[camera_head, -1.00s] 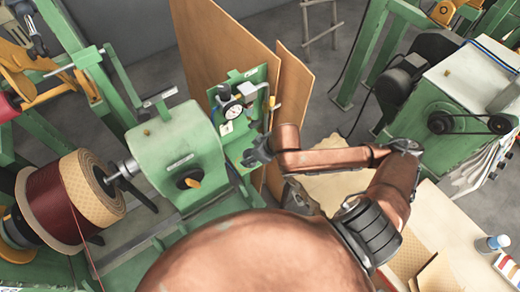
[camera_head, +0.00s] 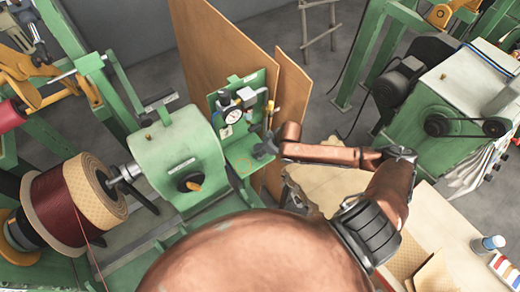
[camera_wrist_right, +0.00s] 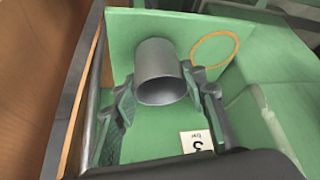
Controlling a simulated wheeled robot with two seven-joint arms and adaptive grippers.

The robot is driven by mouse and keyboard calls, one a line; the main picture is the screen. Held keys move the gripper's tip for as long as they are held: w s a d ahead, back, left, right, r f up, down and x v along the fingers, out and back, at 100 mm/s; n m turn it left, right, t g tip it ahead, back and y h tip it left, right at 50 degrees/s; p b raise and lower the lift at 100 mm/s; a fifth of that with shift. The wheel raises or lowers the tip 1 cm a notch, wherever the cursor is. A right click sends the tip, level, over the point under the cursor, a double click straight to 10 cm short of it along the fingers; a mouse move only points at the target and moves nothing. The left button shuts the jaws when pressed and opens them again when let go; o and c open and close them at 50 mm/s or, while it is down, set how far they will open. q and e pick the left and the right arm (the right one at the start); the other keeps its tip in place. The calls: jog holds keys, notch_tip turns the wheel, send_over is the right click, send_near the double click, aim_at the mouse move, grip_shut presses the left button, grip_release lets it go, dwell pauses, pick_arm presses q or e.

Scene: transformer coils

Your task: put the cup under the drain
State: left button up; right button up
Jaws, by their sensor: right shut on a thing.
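A grey cup (camera_wrist_right: 158,72) sits between the two fingers of my right gripper (camera_wrist_right: 160,88) in the right wrist view, with its open dark end facing the camera. The fingers are shut on its sides. In the head view my right gripper (camera_head: 264,147) is at the right edge of a green panel and shelf (camera_head: 238,152); the cup cannot be made out there. A regulator with a round white gauge (camera_head: 233,115) is mounted on the panel, up and left of the gripper. Its drain is not clearly visible. A yellow ring (camera_wrist_right: 215,48) marks the green surface beside the cup. My left gripper is not visible.
A white numbered card (camera_wrist_right: 197,141) lies close to the right gripper. A brown board (camera_head: 215,50) stands behind the panel. A green machine housing (camera_head: 178,155) with a knob is to the left, with a wire coil (camera_head: 68,208) beyond it.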

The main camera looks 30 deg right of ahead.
jog(key=shift+f, duration=0.25)
jog(key=shift+f, duration=0.15)
jog(key=o, duration=1.1)
jog(key=shift+o, duration=0.2)
jog(key=v, duration=1.2)
jog(key=shift+a, duration=0.1)
